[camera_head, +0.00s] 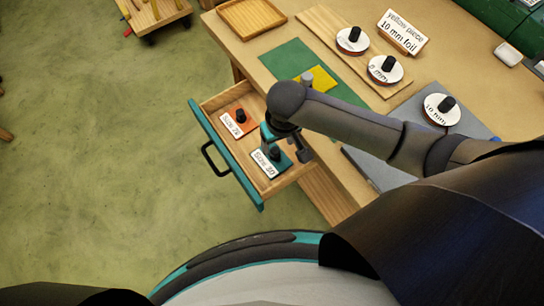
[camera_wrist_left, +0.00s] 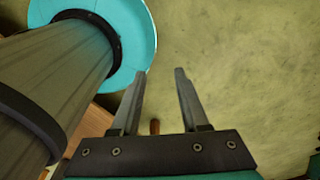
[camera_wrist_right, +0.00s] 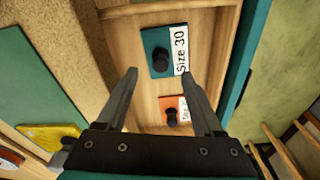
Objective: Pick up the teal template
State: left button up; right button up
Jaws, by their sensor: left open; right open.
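The teal template (camera_head: 284,165) lies in the open drawer, with a black knob and a white "Size 30" label. It also shows in the right wrist view (camera_wrist_right: 153,40), flat on the drawer floor. My right gripper (camera_wrist_right: 160,73) is open and empty above the drawer, its fingertips apart just below the teal template in its wrist view. In the head view my right arm and hand partly cover the template's surroundings. My left gripper (camera_wrist_left: 160,71) is open and empty over the green floor and is not seen in the head view.
An orange template (camera_head: 239,123) with a black knob lies in the same drawer (camera_head: 220,170). On the bench are a green mat (camera_head: 285,60) with a yellow piece (camera_head: 321,78), several white discs with black knobs, a wooden tray (camera_head: 250,17) and a "yellow piece 10 mm foil" sign (camera_head: 403,31).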

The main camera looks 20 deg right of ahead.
aim_at(276, 151)
jog(key=shift+f, duration=0.25)
jog(key=shift+w+f, duration=0.1)
jog(key=shift+f, duration=0.3)
jog(key=f, duration=0.1)
jog(key=f+b, duration=0.1)
jog(key=f, duration=0.1)
jog(key=shift+w+a+f, duration=0.15)
jog(key=shift+w+f, duration=0.05)
jog(key=shift+w, duration=0.1)
jog(key=shift+f, duration=0.4)
pick_arm(q)
jog(key=shift+w+f, duration=0.4)
jog(key=shift+f, duration=0.35)
pick_arm(e)
jog(key=shift+c, duration=0.6)
pick_arm(q)
jog(key=shift+s, duration=0.15)
pick_arm(e)
grip_shut()
